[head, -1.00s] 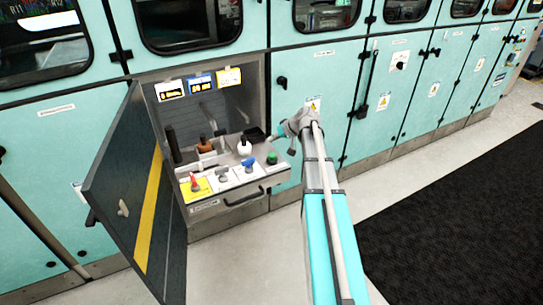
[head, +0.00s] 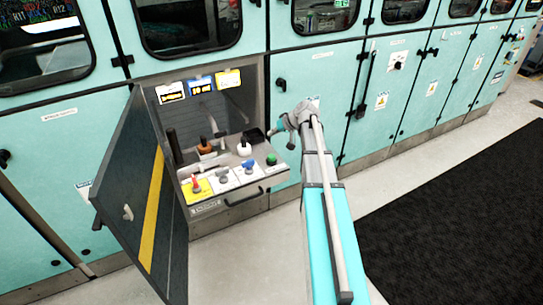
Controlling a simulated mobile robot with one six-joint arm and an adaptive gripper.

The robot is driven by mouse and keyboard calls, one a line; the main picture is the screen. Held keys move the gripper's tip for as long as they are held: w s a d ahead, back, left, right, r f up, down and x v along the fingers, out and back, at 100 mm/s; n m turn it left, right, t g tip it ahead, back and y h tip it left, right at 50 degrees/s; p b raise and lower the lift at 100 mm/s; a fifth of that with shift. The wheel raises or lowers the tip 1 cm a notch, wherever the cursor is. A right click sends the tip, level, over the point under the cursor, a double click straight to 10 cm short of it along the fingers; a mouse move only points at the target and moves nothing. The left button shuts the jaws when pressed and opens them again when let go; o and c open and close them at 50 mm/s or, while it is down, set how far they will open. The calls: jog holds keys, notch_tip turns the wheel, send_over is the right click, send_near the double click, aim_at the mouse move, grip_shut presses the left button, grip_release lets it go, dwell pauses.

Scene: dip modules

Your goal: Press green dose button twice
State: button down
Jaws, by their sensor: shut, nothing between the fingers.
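The green dose button (head: 271,159) stands at the right end of the front panel (head: 232,181) of an open cabinet bay. It looks like a raised green knob. My gripper (head: 271,133) is small in the head view, above the green button and close to the bay's right wall. It is shut and holds nothing. It is apart from the button in the picture, but I cannot judge the exact gap.
A red knob (head: 196,185) and a blue knob (head: 248,166) share the panel. A white bottle (head: 244,148) and a brown bottle (head: 205,145) stand behind. The open dark door (head: 133,200) flanks the left. A handle (head: 244,198) sits below.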

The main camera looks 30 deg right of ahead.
aim_at(269, 156)
jog(key=shift+f, duration=0.1)
notch_tip(269, 156, down, 9)
jog(key=b, duration=0.8)
jog(key=shift+r+b, duration=0.2)
jog(key=shift+b, duration=0.2)
jog(key=shift+f, duration=0.1)
dwell(1.4)
jog(key=shift+f+b, duration=0.3)
jog(key=shift+b, duration=0.1)
jog(key=shift+f+b, duration=0.6)
jog(key=shift+b, duration=0.05)
dwell(1.1)
jog(key=shift+r, duration=0.1)
jog(key=shift+r+p, duration=0.95)
jog(key=shift+p, duration=0.15)
jog(key=shift+r, duration=0.1)
jog(key=shift+r+p, duration=2.4)
jog(key=shift+p, duration=0.1)
